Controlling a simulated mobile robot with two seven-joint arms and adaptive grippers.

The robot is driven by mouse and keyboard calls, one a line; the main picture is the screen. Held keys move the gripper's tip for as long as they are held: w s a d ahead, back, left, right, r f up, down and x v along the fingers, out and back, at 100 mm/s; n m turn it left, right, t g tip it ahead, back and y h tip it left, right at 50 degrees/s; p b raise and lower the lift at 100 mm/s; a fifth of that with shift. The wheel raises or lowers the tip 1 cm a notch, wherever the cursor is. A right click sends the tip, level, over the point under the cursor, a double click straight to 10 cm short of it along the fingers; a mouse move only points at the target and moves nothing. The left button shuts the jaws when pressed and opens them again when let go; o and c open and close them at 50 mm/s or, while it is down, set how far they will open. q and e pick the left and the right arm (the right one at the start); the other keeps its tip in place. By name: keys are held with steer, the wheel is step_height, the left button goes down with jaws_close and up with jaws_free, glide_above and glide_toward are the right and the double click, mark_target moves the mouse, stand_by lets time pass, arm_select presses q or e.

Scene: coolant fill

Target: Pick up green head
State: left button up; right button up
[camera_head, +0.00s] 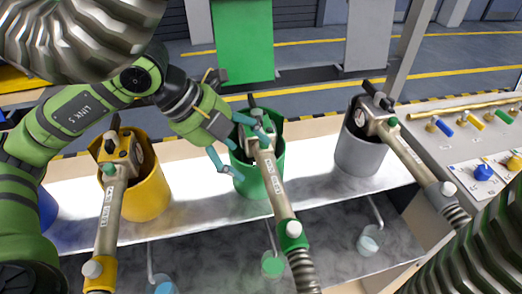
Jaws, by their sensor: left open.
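The green head (268,176), a beige nozzle handle with a green collar and a ribbed hose, rests tilted with its upper end in a green holder (243,185) at the middle of the bench. My left gripper (247,148) reaches in from the left at the top of this holder. Its fingers are open, one in front of the green holder and one near the upper end of the head. Whether they touch the head I cannot tell. My right gripper is not in view.
A yellow holder (150,192) with a yellow-collared head (109,215) stands to the left. A grey holder (357,152) with a grey-collared head (412,160) stands to the right. A control panel (462,148) with coloured knobs is at the far right.

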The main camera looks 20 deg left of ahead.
mark_target(263, 168)
arm_select(q)
steer(key=d+f, duration=0.1)
steer(key=d+f+p, duration=0.1)
steer(key=f, duration=0.1)
steer(key=shift+w+p, duration=0.1)
steer(key=shift+p, duration=0.2)
steer(key=p+x, duration=0.1)
steer(key=x, duration=0.3)
steer(key=shift+w, duration=0.1)
steer(key=shift+a, duration=0.1)
jaws_close()
steer(key=shift+w+r, duration=0.15)
steer(key=shift+r, duration=0.05)
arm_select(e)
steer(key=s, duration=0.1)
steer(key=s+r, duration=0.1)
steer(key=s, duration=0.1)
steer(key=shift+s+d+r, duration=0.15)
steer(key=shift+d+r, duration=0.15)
